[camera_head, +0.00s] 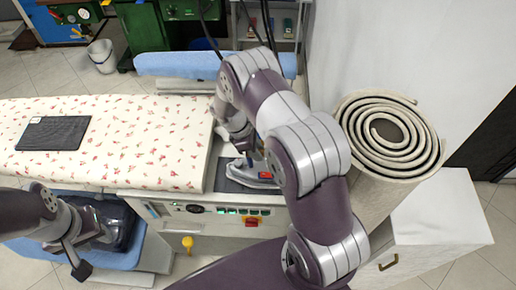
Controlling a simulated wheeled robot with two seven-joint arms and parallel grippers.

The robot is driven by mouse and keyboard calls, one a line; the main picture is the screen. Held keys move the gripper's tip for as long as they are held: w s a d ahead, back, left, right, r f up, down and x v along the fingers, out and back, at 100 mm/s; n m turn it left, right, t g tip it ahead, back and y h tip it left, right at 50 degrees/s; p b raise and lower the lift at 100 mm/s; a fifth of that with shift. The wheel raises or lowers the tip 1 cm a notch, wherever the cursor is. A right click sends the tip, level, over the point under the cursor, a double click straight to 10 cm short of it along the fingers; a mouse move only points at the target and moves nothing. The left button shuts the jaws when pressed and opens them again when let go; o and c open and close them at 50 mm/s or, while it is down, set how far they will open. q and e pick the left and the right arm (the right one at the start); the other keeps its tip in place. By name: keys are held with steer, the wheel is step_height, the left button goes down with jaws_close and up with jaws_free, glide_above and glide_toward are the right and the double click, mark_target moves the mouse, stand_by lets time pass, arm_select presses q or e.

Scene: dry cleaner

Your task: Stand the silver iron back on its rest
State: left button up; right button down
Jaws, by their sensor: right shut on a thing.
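The silver iron (258,178) is at the right end of the floral ironing table, low over or on a dark grey rest plate (226,184). Its metal lower body shows below my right arm; whether it touches the plate is unclear. My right gripper (247,156) is shut on the iron from above, and my own arm hides much of the handle and right side. My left gripper (88,252) is open and empty at the lower left, in front of the table.
A dark rectangular pad (53,133) lies on the floral cover (130,130). A control panel (215,210) with a red switch is on the table's front. A rolled beige mat (390,140) and white cabinet (440,225) stand close at right. A blue board (205,66) is behind.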

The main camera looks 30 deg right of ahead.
steer(key=shift+s+a+f, duration=0.15)
steer(key=shift+s+f, duration=0.25)
steer(key=shift+f, duration=0.2)
steer(key=c, duration=0.8)
jaws_free()
steer(key=shift+c, duration=0.2)
steer(key=shift+o, duration=0.3)
steer(key=shift+w+a+r, duration=0.1)
steer(key=shift+w+a, duration=0.05)
steer(key=shift+w, duration=0.1)
steer(key=shift+o, duration=1.3)
steer(key=shift+s, duration=0.1)
steer(key=o, duration=0.5)
steer(key=shift+r, duration=0.15)
